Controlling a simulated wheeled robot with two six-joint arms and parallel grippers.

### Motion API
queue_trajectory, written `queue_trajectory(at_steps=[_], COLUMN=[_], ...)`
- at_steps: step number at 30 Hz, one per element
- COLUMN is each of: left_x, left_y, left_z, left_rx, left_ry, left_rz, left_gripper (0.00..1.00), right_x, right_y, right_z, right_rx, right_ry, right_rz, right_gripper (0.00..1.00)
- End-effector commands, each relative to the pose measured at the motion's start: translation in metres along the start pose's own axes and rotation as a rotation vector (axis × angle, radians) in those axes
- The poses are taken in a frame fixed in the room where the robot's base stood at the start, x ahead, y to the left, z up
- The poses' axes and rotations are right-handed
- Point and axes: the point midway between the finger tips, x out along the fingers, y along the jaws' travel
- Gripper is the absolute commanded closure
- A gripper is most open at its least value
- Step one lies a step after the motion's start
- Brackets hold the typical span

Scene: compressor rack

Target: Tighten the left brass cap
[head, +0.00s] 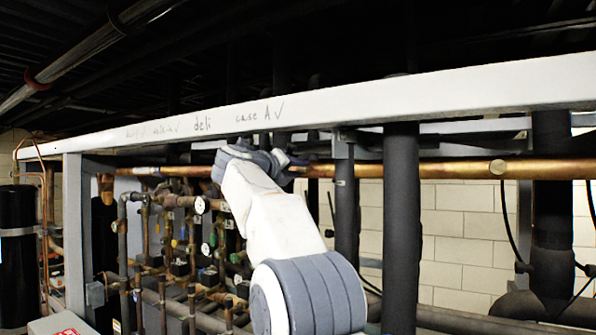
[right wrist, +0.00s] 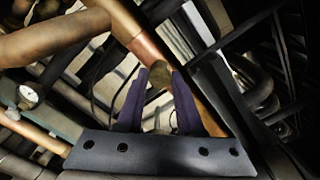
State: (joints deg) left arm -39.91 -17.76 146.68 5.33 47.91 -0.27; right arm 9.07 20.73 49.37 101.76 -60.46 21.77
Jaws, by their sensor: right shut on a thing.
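A long copper pipe (head: 430,170) runs across below the white beam. The left brass cap (right wrist: 160,75) shows in the right wrist view as a round, dull brass end on the copper pipe. It sits between the two dark purple fingers of my right gripper (right wrist: 161,78), which is shut on it. In the head view my right gripper (head: 288,160) is at the pipe, left of centre, and hides the cap there. Another brass cap (head: 497,167) faces out from the pipe at the right. My left gripper is in neither view.
A white beam (head: 440,92) with handwriting runs just above the pipe. Dark insulated pipes (head: 402,220) stand upright right of my arm. Several valves and thin pipes (head: 165,250) crowd the left. A pale block wall (head: 455,225) is behind.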

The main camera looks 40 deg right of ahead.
Motion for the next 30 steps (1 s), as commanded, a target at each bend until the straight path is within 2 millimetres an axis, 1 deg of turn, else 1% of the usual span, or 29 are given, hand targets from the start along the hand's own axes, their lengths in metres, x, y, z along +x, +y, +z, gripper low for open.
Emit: queue_trajectory(at_steps=[8,9,11,20,23,26,30], left_x=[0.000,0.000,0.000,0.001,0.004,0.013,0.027], left_y=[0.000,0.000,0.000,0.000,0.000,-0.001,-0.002], left_z=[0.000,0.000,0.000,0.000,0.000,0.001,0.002], left_rx=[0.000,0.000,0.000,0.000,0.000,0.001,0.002], left_ry=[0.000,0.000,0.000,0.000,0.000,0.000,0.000], left_rz=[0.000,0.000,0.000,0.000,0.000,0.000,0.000], left_gripper=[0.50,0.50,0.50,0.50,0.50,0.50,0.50], right_x=[0.000,0.000,0.000,0.000,-0.005,-0.019,-0.047], right_y=[0.002,0.002,0.002,0.001,0.002,0.004,0.005], right_z=[-0.002,-0.002,-0.002,-0.001,-0.001,-0.002,-0.003], right_rx=[-0.002,-0.002,-0.003,-0.002,-0.001,-0.001,0.000], right_ry=[0.005,0.005,0.005,0.002,0.000,-0.002,-0.003], right_rz=[0.003,0.003,0.003,0.001,0.001,0.002,0.003], right_gripper=[1.00,0.57,0.34,0.34,0.34,0.34,0.34])
